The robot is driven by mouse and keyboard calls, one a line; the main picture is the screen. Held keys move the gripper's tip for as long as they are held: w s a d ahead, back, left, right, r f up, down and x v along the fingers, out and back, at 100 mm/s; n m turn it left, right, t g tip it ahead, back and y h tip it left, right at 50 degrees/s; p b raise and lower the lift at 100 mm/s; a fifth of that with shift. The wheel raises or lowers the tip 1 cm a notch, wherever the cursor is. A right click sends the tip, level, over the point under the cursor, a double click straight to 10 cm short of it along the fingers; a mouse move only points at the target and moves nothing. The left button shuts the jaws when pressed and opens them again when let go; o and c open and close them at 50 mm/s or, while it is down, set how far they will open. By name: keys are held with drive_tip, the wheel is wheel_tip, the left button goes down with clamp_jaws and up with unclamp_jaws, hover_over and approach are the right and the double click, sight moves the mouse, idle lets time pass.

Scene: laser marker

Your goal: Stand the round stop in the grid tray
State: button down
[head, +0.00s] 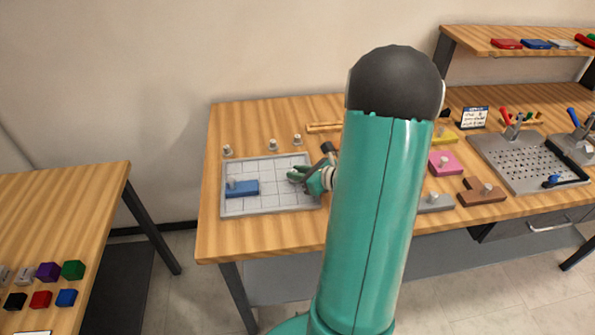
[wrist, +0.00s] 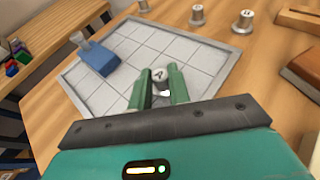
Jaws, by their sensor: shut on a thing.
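My gripper (wrist: 158,88) is shut on a round stop (wrist: 158,75), a small grey cylinder with a dark mark on its pale top. The stop looks upright between the fingers, over the near right part of the grid tray (wrist: 190,48). I cannot tell whether its base touches the tray floor. In the head view my gripper (head: 297,176) is over the right side of the grid tray (head: 268,203), and the stop is hidden there. A blue block (head: 243,189) with a grey knob sits at the tray's left; it also shows in the wrist view (wrist: 97,58).
Three similar stops (head: 273,144) stand on the table behind the tray. A wooden rail (head: 324,127) lies at the back. Most visible tray cells are empty.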

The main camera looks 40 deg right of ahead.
drive_tip(key=shift+w+a+f, duration=0.1)
drive_tip(key=shift+f, duration=0.25)
drive_tip(key=shift+r, duration=0.1)
drive_tip(key=c, duration=1.3)
unclamp_jaws()
drive_tip(key=shift+f, duration=0.2)
